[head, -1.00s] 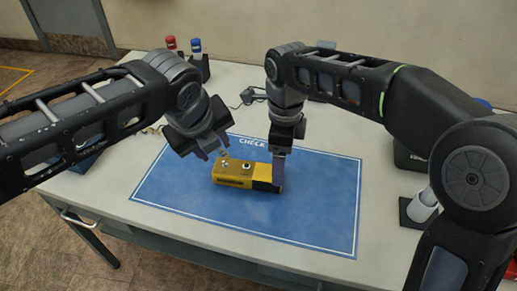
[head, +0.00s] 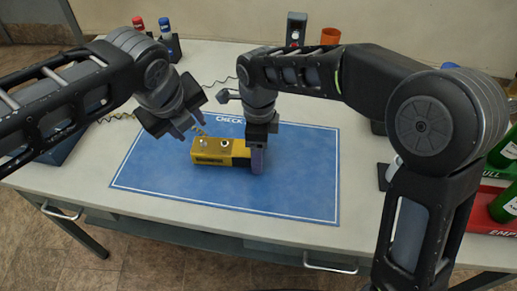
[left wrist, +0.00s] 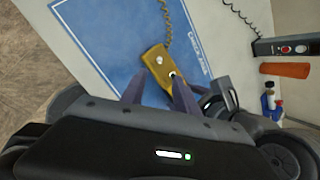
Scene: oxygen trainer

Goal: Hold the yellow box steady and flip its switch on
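The yellow box (head: 210,152) lies on the blue mat (head: 275,192), with a black right end and small round fittings on top. My right gripper (head: 257,158) points down at that end, one finger against its near side; it looks clamped there, the other finger hidden. My left gripper (head: 192,131) is open and empty just above and behind the box's left end. In the left wrist view the box (left wrist: 154,62) shows beyond the spread left fingers (left wrist: 158,92), with a white and a dark round fitting. The switch's position is too small to tell.
Red- and blue-capped bottles (head: 165,29) stand in a rack at the back left. The mat's front is clear.

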